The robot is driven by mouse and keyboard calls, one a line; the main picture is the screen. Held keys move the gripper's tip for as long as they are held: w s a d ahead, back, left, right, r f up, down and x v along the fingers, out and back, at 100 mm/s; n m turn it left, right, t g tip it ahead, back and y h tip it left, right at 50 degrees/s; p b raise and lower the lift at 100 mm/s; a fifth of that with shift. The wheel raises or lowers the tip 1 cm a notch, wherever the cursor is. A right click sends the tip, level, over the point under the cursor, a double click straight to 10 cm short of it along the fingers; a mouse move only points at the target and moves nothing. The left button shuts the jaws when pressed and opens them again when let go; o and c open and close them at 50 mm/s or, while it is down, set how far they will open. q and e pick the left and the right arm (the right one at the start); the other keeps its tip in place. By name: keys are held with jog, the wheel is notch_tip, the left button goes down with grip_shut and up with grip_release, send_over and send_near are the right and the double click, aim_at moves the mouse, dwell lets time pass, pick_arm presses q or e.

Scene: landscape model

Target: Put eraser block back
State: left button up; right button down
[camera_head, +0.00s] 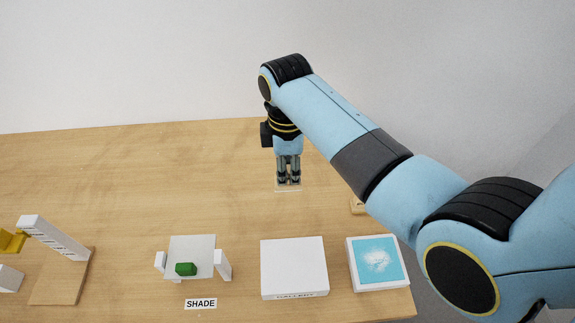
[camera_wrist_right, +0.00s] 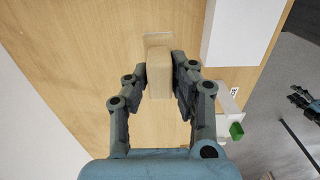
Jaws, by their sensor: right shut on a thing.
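The eraser block (camera_wrist_right: 159,75) is a plain beige block between the fingers of my right gripper (camera_wrist_right: 160,85) in the right wrist view. My right gripper also shows in the head view (camera_head: 288,181), pointing down over the back middle of the table and shut on the block. A pale rectangular patch (camera_wrist_right: 158,37) lies on the table just beyond the block, and its edge shows under the fingertips in the head view (camera_head: 288,189). I cannot tell whether the block touches the surface.
A green block (camera_head: 186,269) sits on a pale stand (camera_head: 191,245) behind a SHADE label (camera_head: 201,304). A white box (camera_head: 294,266) and a blue-topped panel (camera_head: 377,262) stand at the front right. A white ramp piece (camera_head: 55,237) is at the left. The back left table is clear.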

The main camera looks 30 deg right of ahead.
aim_at(288, 182)
jog(key=shift+f, duration=0.5)
jog(key=shift+f+b, duration=0.3)
jog(key=shift+b, duration=0.05)
jog(key=shift+f+b, duration=0.75)
jog(key=shift+f, duration=0.6)
pick_arm(q)
notch_tip(288, 182, down, 7)
jog(key=s+b, duration=0.1)
jog(key=b, duration=0.3)
jog(key=shift+f+b, duration=0.2)
jog(key=shift+b, duration=0.2)
pick_arm(e)
jog(key=shift+f, duration=4.05)
pick_arm(q)
jog(key=shift+f, duration=0.1)
pick_arm(e)
jog(key=shift+f, duration=0.25)
jog(key=c, duration=1)
grip_release()
jog(key=shift+c, duration=0.2)
pick_arm(q)
jog(key=shift+s, duration=0.1)
